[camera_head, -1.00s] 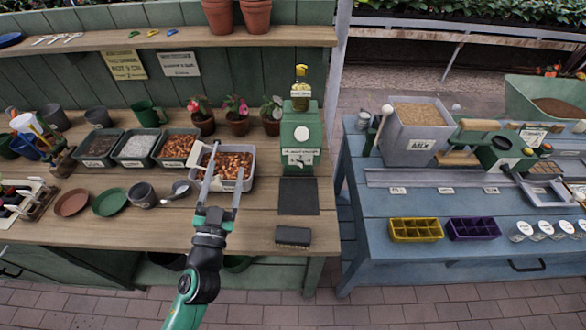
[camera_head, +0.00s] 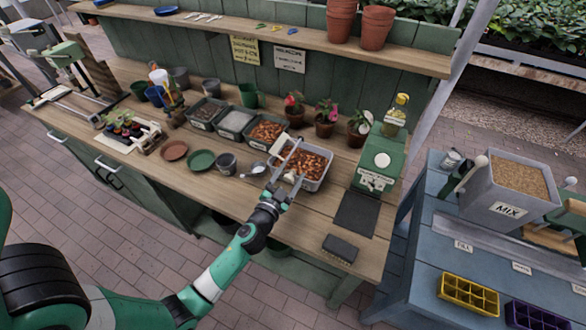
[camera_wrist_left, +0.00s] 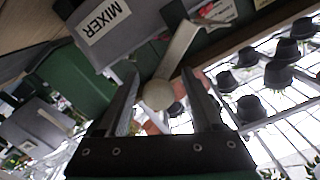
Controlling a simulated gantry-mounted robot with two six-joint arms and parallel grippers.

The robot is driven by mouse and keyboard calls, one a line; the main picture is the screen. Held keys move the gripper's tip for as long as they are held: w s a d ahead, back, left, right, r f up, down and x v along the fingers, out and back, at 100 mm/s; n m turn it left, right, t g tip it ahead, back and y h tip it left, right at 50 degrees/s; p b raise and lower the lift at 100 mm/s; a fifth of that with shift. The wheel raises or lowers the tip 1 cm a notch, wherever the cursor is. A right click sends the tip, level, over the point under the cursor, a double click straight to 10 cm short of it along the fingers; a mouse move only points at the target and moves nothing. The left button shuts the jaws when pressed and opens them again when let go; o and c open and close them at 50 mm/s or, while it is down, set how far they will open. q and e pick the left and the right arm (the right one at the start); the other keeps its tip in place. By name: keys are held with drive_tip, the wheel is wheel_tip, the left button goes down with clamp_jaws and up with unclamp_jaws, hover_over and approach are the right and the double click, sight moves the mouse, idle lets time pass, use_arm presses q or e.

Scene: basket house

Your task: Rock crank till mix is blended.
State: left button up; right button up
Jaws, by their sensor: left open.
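The mixer is a grey bin (camera_head: 318,185) of brown chips on the wooden bench; its MIXER label (camera_wrist_left: 103,22) shows in the left wrist view. A pale crank lever (camera_wrist_left: 178,50) with a round knob (camera_wrist_left: 158,95) comes off it. My left gripper (camera_head: 298,162) is open at the bin's left front side. In the left wrist view the knob appears between my two spread fingers (camera_wrist_left: 160,88), which are not closed on it. Whether they touch it I cannot tell. My right gripper is not in view.
Trays of chips and gravel (camera_head: 235,122) stand left of the bin, with potted flowers (camera_head: 326,118) behind. A green machine (camera_head: 380,160) and a dark brush (camera_head: 340,249) are to the right. A blue table (camera_head: 425,245) holds a MIX hopper (camera_head: 500,205).

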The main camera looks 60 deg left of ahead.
use_arm(q)
drive_tip(key=shift+w+a, duration=0.5)
drive_tip(key=shift+w, duration=0.05)
drive_tip(key=shift+c, duration=0.2)
clamp_jaws()
idle(0.9)
